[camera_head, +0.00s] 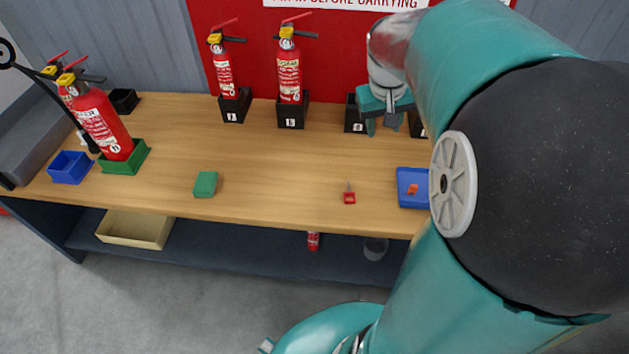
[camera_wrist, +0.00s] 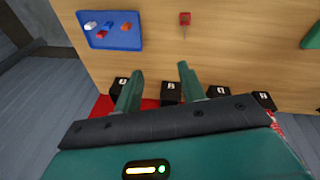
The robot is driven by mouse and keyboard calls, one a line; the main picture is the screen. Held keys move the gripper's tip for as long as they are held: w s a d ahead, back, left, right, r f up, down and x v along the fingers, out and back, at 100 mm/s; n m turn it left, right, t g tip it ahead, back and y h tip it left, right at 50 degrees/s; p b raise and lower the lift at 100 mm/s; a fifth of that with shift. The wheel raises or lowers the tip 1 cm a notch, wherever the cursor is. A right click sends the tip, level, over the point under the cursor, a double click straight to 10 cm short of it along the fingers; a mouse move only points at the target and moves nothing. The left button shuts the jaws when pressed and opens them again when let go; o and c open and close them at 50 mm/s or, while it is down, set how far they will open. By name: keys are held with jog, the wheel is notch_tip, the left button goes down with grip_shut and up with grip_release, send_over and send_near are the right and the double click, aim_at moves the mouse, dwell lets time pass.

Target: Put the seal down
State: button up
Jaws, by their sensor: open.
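My gripper (camera_head: 384,124) is open above the back of the wooden bench, near the black holders. In the wrist view its two fingers (camera_wrist: 158,74) stand apart with nothing between them. A blue tray (camera_head: 407,201) at the bench's front right also shows in the wrist view (camera_wrist: 97,43). It holds several small white, blue, red and orange pieces (camera_wrist: 126,27), which may be seals; my arm partly hides the tray in the head view. A small red piece with a thin pin (camera_head: 349,197) lies on the bench left of the tray. I cannot tell which piece is the task's seal.
Red extinguishers (camera_head: 289,75) (camera_head: 224,72) stand in two black holders at the back. Another extinguisher (camera_head: 103,122) stands in a green holder (camera_head: 132,160) at left, beside a blue bin (camera_head: 70,168). A green block (camera_head: 205,184) lies front left. The bench's middle is clear.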

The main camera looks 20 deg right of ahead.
jog(key=s+a+r+n+t+y, duration=0.1)
jog(key=s+a, duration=0.4)
jog(key=a, duration=0.5)
jog(key=s+a+r+n+t+y, duration=0.1)
jog(key=s+a+r+n+t, duration=0.1)
jog(key=s+a, duration=0.4)
jog(key=a+t, duration=0.1)
jog(key=a, duration=0.4)
jog(key=shift+s+r, duration=0.15)
jog(key=shift+r, duration=0.15)
